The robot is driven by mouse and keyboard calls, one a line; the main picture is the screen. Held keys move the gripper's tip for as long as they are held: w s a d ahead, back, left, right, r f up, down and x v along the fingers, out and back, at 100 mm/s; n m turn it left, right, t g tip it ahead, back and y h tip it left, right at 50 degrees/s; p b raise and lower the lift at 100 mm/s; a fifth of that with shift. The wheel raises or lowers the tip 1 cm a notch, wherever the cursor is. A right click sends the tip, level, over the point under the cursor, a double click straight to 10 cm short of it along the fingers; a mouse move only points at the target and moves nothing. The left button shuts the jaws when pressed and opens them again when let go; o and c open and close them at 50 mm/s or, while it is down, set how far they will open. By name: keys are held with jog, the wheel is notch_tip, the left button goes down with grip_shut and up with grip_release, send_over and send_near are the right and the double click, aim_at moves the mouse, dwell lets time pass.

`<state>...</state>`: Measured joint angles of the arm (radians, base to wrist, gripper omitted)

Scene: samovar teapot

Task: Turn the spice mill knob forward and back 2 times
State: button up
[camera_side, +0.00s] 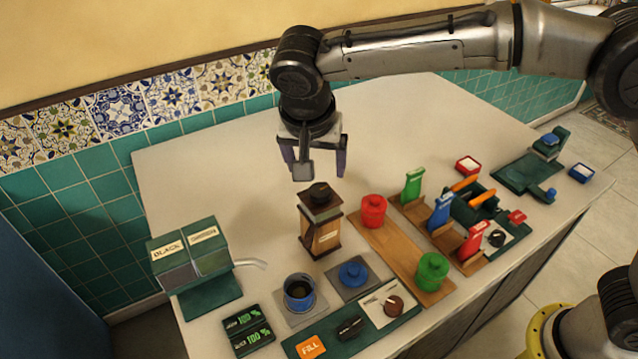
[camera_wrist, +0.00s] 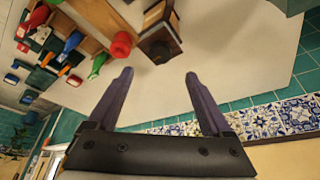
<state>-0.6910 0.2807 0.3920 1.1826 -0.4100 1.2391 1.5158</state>
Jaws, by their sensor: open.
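The spice mill (camera_side: 320,232) is a wooden box-shaped mill with a dark top and a dark round knob (camera_side: 320,192). It stands upright on the white counter in the side view, left of the red canister. My gripper (camera_side: 314,172) is above the mill and apart from it, fingers pointing down, open and empty. In the wrist view the mill (camera_wrist: 160,42) shows at the top centre, beyond the spread fingertips of my gripper (camera_wrist: 158,78). Its upper end is toward the fingers.
A red canister (camera_side: 373,211) is close right of the mill on a wooden board (camera_side: 392,250). A black-and-green dispenser (camera_side: 193,260) stands left. A blue cup (camera_side: 299,292) and blue lid (camera_side: 353,273) are in front. The counter behind the mill (camera_side: 220,160) is clear.

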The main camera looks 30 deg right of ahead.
aim_at(320, 190)
jog(key=x, duration=0.9)
grip_shut()
